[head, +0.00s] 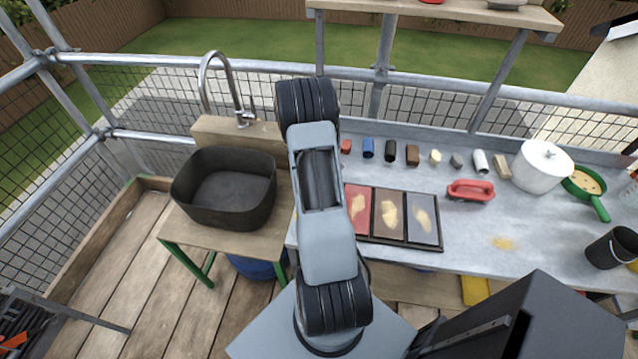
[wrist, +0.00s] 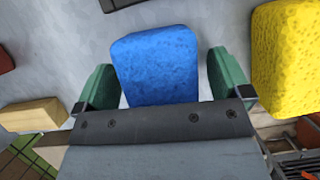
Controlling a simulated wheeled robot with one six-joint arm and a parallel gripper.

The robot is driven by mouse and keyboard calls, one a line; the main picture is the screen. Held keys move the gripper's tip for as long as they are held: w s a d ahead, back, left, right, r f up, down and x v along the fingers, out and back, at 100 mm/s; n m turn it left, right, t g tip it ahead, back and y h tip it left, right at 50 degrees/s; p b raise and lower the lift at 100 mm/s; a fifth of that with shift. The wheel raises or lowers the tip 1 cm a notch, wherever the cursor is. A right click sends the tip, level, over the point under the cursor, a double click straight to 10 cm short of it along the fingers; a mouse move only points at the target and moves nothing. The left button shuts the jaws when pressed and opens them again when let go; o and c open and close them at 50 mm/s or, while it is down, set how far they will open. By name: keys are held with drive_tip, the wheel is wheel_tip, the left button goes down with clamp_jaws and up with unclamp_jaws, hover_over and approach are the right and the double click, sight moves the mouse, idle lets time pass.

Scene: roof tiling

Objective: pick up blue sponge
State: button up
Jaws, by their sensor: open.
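The blue sponge (wrist: 155,65) lies on a grey surface in the middle of the wrist view. My gripper (wrist: 160,85) is open, with one green finger on each side of the sponge. A narrow gap shows beside each finger, and the sponge's near edge is hidden behind the dark gripper body. In the head view my gripper is not visible. A small blue item (head: 368,147) stands in the row at the back of the bench there; I cannot tell whether it is the same thing.
A yellow sponge (wrist: 288,58) lies close to the right finger. A wooden block (wrist: 32,115) lies to the left.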

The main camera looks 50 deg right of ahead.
drive_tip(key=shift+f, duration=0.1)
drive_tip(key=shift+c, duration=0.3)
drive_tip(key=c, duration=0.9)
drive_tip(key=shift+c, duration=0.2)
drive_tip(key=shift+r, duration=0.4)
wheel_tip(320, 180, up, 2)
drive_tip(key=shift+r+b, duration=0.25)
drive_tip(key=shift+b, duration=0.3)
drive_tip(key=s+a+r+b, duration=0.1)
drive_tip(key=s+a+r, duration=0.7)
drive_tip(key=a+r, duration=0.2)
drive_tip(key=shift+s+a, duration=0.25)
drive_tip(key=shift+a, duration=0.4)
